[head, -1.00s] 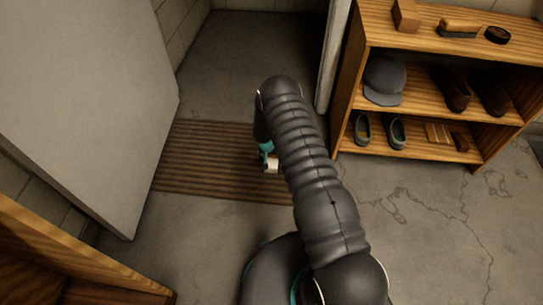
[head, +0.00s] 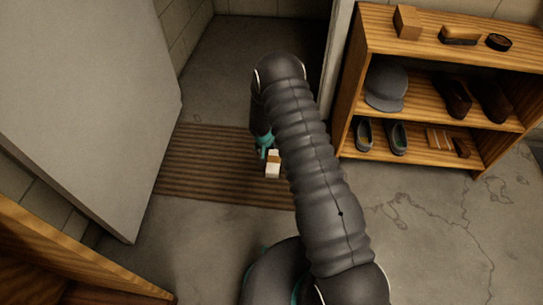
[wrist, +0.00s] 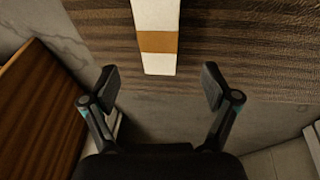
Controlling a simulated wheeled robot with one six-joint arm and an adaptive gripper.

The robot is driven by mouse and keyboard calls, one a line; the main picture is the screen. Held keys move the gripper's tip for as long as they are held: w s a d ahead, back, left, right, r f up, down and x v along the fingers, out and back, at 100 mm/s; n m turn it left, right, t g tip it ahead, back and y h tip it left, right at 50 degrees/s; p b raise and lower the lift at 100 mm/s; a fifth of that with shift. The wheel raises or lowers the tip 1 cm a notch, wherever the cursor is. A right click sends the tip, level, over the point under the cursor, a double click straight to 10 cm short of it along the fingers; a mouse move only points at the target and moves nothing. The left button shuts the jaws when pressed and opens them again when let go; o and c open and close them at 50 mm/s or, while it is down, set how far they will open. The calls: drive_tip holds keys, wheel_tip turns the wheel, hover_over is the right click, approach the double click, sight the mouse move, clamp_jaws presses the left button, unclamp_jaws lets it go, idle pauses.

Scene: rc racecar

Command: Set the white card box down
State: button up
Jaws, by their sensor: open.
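The white card box (head: 272,170) with a brown band stands or lies on the brown striped mat (head: 200,170); which of the two I cannot tell. In the wrist view the box (wrist: 157,14) runs down from the top edge, and its near end lies centred between the fingers. My gripper (wrist: 159,75) is open, with a clear gap on either side of the box and neither finger visibly touching it. In the head view my gripper (head: 266,146) is just above and left of the box, partly hidden by my arm.
A wooden shelf (head: 350,110) with shoes, a grey cap (head: 386,84) and brushes stands at the right. A pale door panel (head: 90,90) is at the left, with a wooden piece of furniture (head: 60,250) below it. Bare concrete floor surrounds the mat.

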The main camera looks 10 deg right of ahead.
drive_tip(key=s+d+r, duration=0.1)
drive_tip(key=s+r, duration=0.2)
drive_tip(key=r, duration=1)
drive_tip(key=s+d+r+t, duration=0.1)
drive_tip(key=s+r, duration=0.2)
drive_tip(key=r, duration=0.9)
drive_tip(key=s+d+r, duration=0.2)
drive_tip(key=s+r, duration=0.1)
drive_tip(key=r, duration=1)
drive_tip(key=s+r+n+t, duration=0.1)
drive_tip(key=s+r+n, duration=0.1)
drive_tip(key=s+r, duration=1.15)
drive_tip(key=s+a+n+t+y, duration=0.1)
drive_tip(key=s+a+y, duration=0.1)
drive_tip(key=s, duration=1.4)
drive_tip(key=shift+r+n, duration=0.3)
drive_tip(key=shift+s, duration=0.1)
drive_tip(key=shift+r+p, duration=0.9)
drive_tip(key=shift+p, duration=0.05)
